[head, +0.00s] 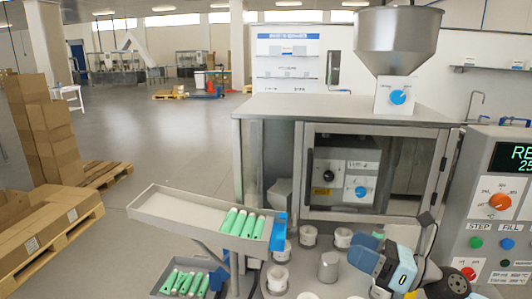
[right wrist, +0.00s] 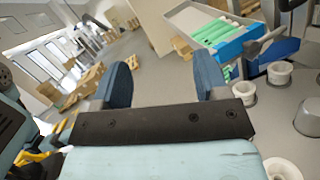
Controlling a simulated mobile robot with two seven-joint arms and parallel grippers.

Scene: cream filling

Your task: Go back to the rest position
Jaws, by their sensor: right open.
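My right gripper (head: 362,250) is over the right part of the machine's work surface, its blue fingers pointing left. In the right wrist view the two fingers (right wrist: 162,75) stand wide apart with nothing between them. The gripper is open and empty. My left gripper is not in the head view.
Several white cups (head: 307,236) and a metal cylinder (head: 328,267) stand on the work surface by the right gripper. Green tubes lie in the upper tray (head: 175,207) and the lower tray. A filling machine (head: 340,109) with a hopper stands behind; a control panel (head: 498,215) is at right.

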